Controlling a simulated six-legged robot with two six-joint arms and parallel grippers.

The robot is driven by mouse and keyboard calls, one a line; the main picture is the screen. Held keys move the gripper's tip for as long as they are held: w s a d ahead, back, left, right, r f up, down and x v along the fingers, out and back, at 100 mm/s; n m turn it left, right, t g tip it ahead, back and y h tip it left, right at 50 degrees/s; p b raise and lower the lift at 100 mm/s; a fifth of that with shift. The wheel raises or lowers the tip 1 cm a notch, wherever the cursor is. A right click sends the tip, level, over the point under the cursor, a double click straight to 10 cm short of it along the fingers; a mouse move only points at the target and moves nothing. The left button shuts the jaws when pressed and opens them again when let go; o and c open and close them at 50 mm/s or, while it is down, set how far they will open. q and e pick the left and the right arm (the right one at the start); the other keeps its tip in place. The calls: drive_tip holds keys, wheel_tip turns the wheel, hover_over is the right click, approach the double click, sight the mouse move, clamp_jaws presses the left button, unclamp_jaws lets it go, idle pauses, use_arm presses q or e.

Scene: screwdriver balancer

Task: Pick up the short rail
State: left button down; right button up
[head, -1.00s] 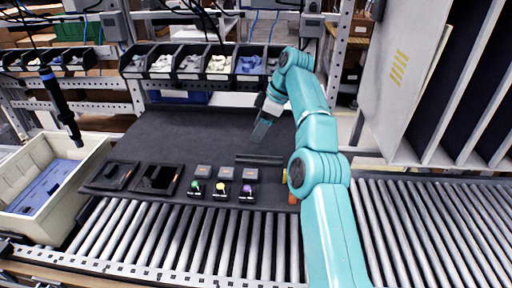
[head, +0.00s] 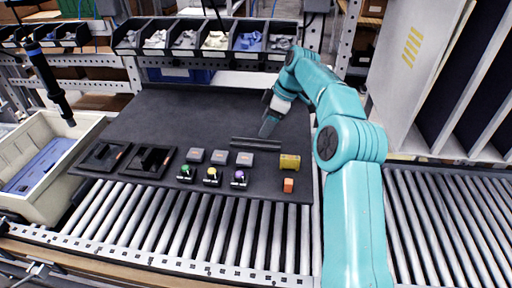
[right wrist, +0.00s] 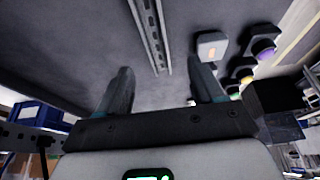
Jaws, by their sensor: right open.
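Two dark, narrow rails (head: 256,146) lie side by side on the dark mat. I cannot tell which one is the short rail. In the right wrist view the rails (right wrist: 150,34) appear grey and slotted, beyond the fingertips. My right gripper (head: 267,128) is over the mat at the rails' far side, fingers pointing down toward them. In the wrist view the right gripper (right wrist: 163,80) is open, with nothing between its fingers. My left gripper is not in view.
Small grey blocks (head: 245,159), coloured knobs (head: 239,177), a yellow part (head: 290,161) and an orange block (head: 288,185) sit nearer the front. Black trays (head: 149,161) are at left. A screwdriver (head: 50,82) hangs above a beige crate (head: 82,146). The mat's back left is clear.

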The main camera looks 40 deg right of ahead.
sight(257, 143)
drive_tip(key=shift+w+a+f, duration=0.25)
drive_tip(key=shift+f, duration=0.4)
drive_tip(key=shift+d+f, duration=0.1)
drive_tip(key=shift+f, duration=0.4)
drive_tip(key=x, duration=0.1)
drive_tip(key=p+x, duration=0.1)
drive_tip(key=x, duration=0.2)
drive_tip(key=shift+w+f+p, duration=0.3)
drive_tip(key=shift+w, duration=0.05)
drive_tip(key=shift+d+f, duration=0.1)
drive_tip(key=shift+f, duration=0.05)
drive_tip(key=shift+s, duration=0.2)
drive_tip(key=shift+w, duration=0.15)
drive_tip(key=c, duration=1)
clamp_jaws()
